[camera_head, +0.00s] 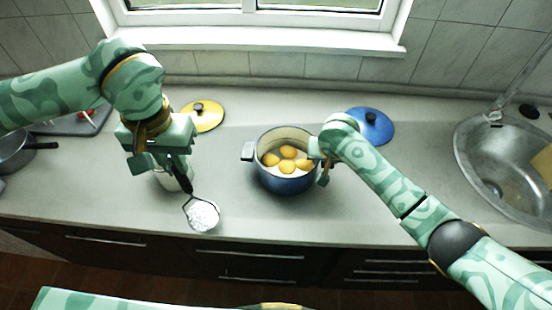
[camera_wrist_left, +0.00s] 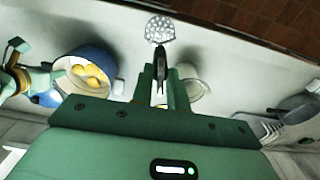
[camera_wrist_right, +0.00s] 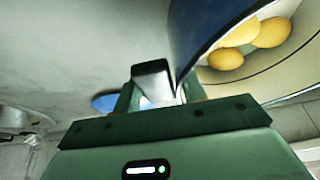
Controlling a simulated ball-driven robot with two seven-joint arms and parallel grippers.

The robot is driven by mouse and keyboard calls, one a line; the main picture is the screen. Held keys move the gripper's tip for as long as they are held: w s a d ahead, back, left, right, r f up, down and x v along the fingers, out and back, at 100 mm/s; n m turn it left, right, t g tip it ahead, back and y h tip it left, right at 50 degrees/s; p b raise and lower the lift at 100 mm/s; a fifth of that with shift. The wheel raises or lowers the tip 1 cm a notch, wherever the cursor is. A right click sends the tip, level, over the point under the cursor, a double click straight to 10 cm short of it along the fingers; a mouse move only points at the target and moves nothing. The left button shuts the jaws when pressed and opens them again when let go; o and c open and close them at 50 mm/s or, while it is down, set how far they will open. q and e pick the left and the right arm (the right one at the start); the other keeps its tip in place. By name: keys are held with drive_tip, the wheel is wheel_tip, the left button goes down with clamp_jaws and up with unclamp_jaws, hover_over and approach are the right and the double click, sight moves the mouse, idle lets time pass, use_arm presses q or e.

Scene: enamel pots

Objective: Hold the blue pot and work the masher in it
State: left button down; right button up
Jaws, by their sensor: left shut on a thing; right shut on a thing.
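The blue pot (camera_head: 282,183) stands on the counter with several yellow potatoes (camera_head: 288,152) inside; its wall also fills the upper right of the right wrist view (camera_wrist_right: 200,30). My right gripper (camera_head: 322,168) is shut on the pot's right handle, a dark block between its fingers in the right wrist view (camera_wrist_right: 152,78). My left gripper (camera_head: 180,172) is shut on the masher's black handle, left of the pot. The masher's round perforated plate (camera_head: 203,216) hangs toward the counter's front edge, outside the pot; it also shows in the left wrist view (camera_wrist_left: 160,28).
A pale cylindrical container (camera_head: 168,180) is partly hidden behind my left gripper. A yellow lid (camera_head: 205,118) and a blue lid (camera_head: 376,130) lie at the back. A sink (camera_head: 500,165) is at right, a dark pan (camera_head: 14,152) at far left. Counter between masher and pot is clear.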

idle(0.5)
use_arm(q)
drive_tip(key=w+d+r+n, duration=0.2)
drive_tip(key=w+r+n, duration=0.15)
drive_tip(key=w, duration=0.45)
drive_tip(key=w+d+r+n, duration=0.3)
drive_tip(key=w+n, duration=0.1)
drive_tip(key=w, duration=0.4)
drive_tip(key=w+d+r+m, duration=0.1)
drive_tip(key=d+r, duration=0.2)
drive_tip(key=d, duration=0.5)
drive_tip(key=w+d+r+m, duration=0.1)
drive_tip(key=w+d+r, duration=0.15)
drive_tip(key=d, duration=0.55)
wheel_tip(320, 180, down, 11)
drive_tip(key=s, duration=0.1)
drive_tip(key=shift+a+f, duration=0.15)
drive_tip(key=shift+f, duration=0.05)
drive_tip(key=shift+r+n, duration=0.1)
drive_tip(key=shift+n, duration=0.15)
drive_tip(key=shift+r, duration=0.2)
drive_tip(key=shift+f, duration=0.15)
